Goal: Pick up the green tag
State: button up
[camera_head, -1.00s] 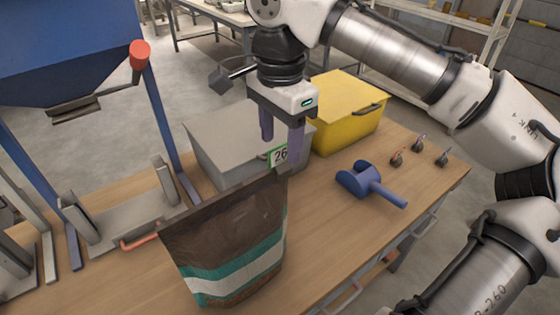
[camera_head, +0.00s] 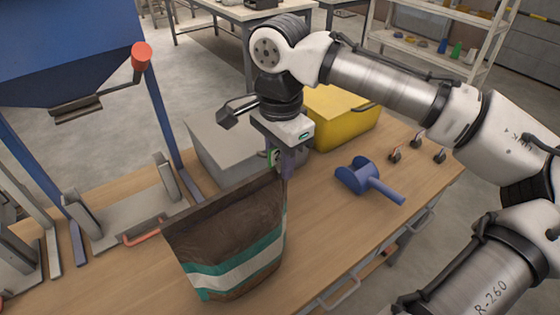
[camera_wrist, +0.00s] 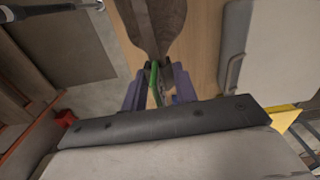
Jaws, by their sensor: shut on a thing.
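The green tag (camera_head: 274,157) is a small green-edged plate at the top right corner of a brown bag (camera_head: 228,228) with teal and white bands. My gripper (camera_head: 281,165) is shut on the tag, its purple fingers close to the bag's rim. In the wrist view the tag (camera_wrist: 153,76) shows edge-on as a thin green strip between the fingers (camera_wrist: 160,88), beside the dark end of the bag (camera_wrist: 154,22). Most of the tag's face is hidden by a finger. I cannot tell whether the tag still touches the bag.
A grey bin (camera_head: 222,145) and a yellow bin (camera_head: 345,118) stand behind the gripper. A blue scoop (camera_head: 368,180) lies to the right on the wooden table (camera_head: 345,235). A blue hopper frame (camera_head: 160,115) stands at the left. The table's front right is clear.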

jog(key=shift+c, duration=1.4)
jog(key=shift+r, duration=0.15)
